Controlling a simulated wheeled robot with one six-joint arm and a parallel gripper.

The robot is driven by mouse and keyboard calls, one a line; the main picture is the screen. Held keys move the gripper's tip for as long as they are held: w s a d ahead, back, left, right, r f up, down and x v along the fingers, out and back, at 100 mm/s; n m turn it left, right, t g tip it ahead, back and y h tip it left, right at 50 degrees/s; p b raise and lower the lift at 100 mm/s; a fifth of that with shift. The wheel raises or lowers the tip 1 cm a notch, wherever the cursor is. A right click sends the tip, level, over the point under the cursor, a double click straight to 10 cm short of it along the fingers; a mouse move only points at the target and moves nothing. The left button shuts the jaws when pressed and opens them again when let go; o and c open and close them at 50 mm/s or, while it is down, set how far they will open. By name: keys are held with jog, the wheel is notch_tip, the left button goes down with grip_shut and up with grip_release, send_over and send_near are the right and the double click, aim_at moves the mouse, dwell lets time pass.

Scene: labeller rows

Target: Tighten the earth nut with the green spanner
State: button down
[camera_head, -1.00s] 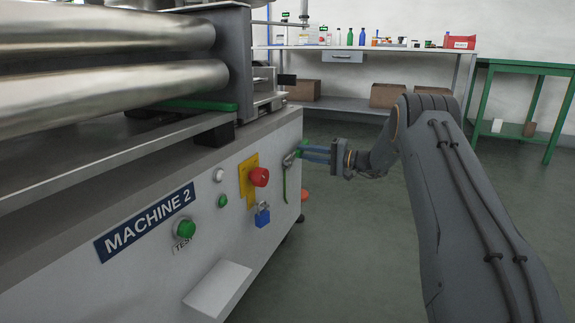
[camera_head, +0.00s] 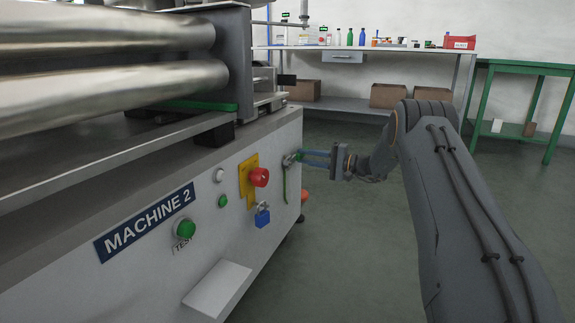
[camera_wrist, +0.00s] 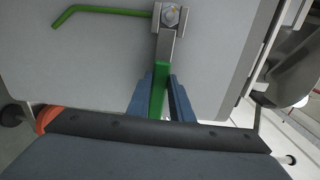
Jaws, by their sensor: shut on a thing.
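The earth nut (camera_wrist: 171,16) shows at the top of the wrist view, on a bolt on the machine's pale side panel. The green spanner (camera_wrist: 159,88) has a grey open head (camera_wrist: 166,45) whose two prongs sit around the nut. Its green handle runs down between the blue fingers of my gripper (camera_wrist: 164,98), which is shut on it. A green earth wire (camera_wrist: 105,11) leads left from the nut. In the head view my gripper (camera_head: 308,158) reaches the panel from the right, and the wire (camera_head: 285,187) hangs below the nut. The nut is too small there to make out.
Machine 2's panel (camera_head: 215,250) carries a red stop button (camera_head: 259,177), a blue padlock (camera_head: 262,216), a green test button (camera_head: 185,228) and a sloping white ledge (camera_head: 217,290). A shelf bench (camera_head: 375,48) and a green table (camera_head: 525,66) stand behind. The floor between is clear.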

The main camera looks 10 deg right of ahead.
jog(key=shift+f, duration=0.1)
jog(key=shift+f+m, duration=0.6)
jog(key=shift+m, duration=0.4)
jog(key=shift+s, duration=0.1)
jog(key=shift+s+a+f+m, duration=0.15)
jog(key=shift+f+m, duration=0.55)
jog(key=shift+m, duration=0.2)
jog(key=shift+s+a+f+m+p, duration=0.1)
jog(key=shift+s+f+m+p, duration=0.1)
jog(key=shift+f+m, duration=0.2)
jog(key=shift+s+a+f+m+p, duration=0.1)
jog(key=shift+f+m+p, duration=0.15)
jog(key=shift+m, duration=0.25)
